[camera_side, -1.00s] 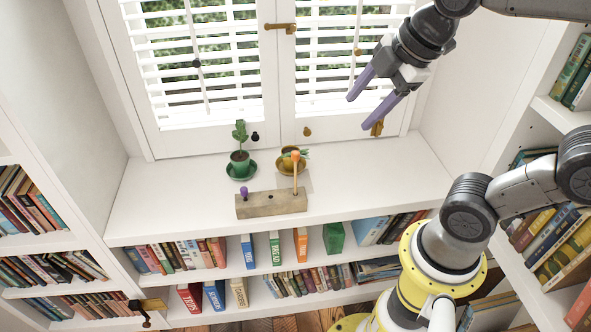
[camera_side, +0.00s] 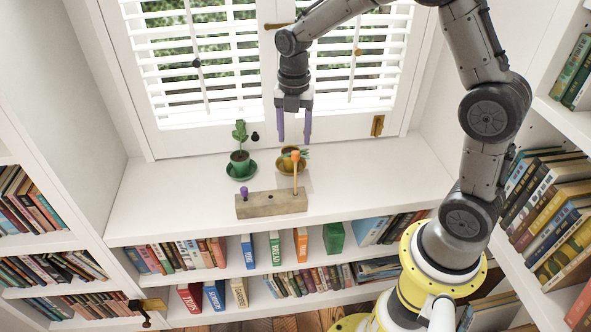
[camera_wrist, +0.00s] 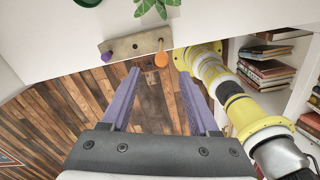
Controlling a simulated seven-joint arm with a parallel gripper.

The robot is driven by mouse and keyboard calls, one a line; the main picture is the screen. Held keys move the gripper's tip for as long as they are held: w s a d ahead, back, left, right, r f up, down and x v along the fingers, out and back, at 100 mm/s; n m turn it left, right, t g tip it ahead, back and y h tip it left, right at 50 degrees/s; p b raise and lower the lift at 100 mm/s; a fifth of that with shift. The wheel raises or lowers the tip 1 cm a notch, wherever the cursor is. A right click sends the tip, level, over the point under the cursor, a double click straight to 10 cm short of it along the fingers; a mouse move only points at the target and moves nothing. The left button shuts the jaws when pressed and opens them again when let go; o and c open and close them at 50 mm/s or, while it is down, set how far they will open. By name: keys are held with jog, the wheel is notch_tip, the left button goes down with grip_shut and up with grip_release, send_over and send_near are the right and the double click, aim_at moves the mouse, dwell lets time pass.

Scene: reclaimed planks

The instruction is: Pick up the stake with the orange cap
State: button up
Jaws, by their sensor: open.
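The stake with the orange cap (camera_side: 295,157) stands upright in the right part of a wooden block (camera_side: 270,205) on the white window seat. In the wrist view its orange cap (camera_wrist: 161,60) shows ahead, slightly right of the middle between the fingers. A stake with a purple cap (camera_side: 244,191) sits in the block's left part, lower than the orange one. My gripper (camera_side: 294,142) is open and empty, with its purple fingers pointing down. In the side view it appears just above the orange cap; its exact distance is unclear. In the wrist view the fingers (camera_wrist: 158,80) show with nothing between them.
A yellow-brown pot (camera_side: 285,163) stands just behind the orange-capped stake. The window shutters (camera_side: 215,60) rise behind. The seat is bare on both sides.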

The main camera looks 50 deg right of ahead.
aim_at(294, 154)
notch_tip(294, 154, down, 6)
jog(key=shift+f, duration=0.1)
jog(key=shift+d+f, duration=0.15)
jog(key=shift+f, duration=1.2)
jog(key=shift+d+f, duration=0.1)
jog(key=shift+f, duration=1.25)
grip_shut()
